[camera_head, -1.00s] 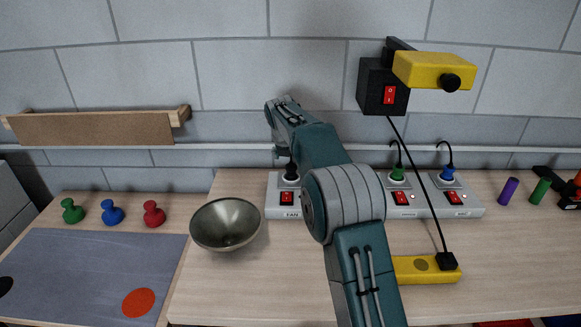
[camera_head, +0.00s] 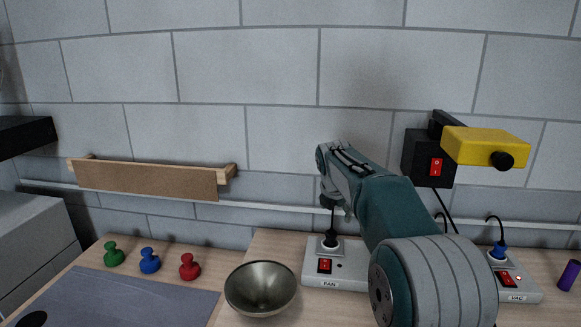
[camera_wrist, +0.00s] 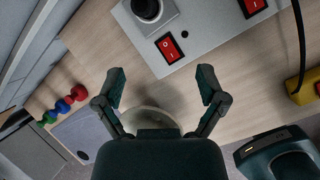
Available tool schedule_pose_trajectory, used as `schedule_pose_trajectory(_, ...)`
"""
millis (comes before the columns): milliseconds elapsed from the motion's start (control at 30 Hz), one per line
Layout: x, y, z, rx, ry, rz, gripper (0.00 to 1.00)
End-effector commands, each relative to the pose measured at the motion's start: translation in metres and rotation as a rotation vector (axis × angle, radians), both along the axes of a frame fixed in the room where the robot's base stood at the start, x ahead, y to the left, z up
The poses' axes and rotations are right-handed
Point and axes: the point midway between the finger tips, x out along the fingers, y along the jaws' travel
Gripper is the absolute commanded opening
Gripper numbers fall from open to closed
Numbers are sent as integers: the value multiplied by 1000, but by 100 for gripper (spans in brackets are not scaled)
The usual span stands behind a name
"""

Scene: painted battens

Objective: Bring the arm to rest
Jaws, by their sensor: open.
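My arm rises from the lower right of the head view, its grey-banded elbow in front of the power strip (camera_head: 347,272) and its teal forearm leaning up and left. In the wrist view my gripper (camera_wrist: 162,82) is open, its two dark fingers spread with nothing between them. In the head view the fingers cannot be made out. In the wrist view the metal bowl (camera_wrist: 150,119) shows partly beyond the gripper, apart from the fingers as far as I can see, and the power strip with a red switch (camera_wrist: 168,46) lies ahead.
The bowl (camera_head: 261,289) stands left of the arm. Green (camera_head: 114,255), blue (camera_head: 149,261) and red (camera_head: 189,267) pawns stand behind the grey mat (camera_head: 150,297). A black switch box (camera_head: 421,160) with a yellow block (camera_head: 484,147) is right of the forearm. A wooden ledge (camera_head: 150,180) is on the wall.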

Motion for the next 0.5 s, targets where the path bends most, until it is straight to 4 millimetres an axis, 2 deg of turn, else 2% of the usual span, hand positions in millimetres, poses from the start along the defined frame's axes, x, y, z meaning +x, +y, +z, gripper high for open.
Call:
schedule_pose_trajectory(33, -15, -2, 10, 35, -15, -68, 90)
schedule_pose_trajectory(200, -62, -6, 33, 168, -60, -325, 90)
schedule_pose_trajectory(500, -152, -11, 54, 405, -126, -778, 90)
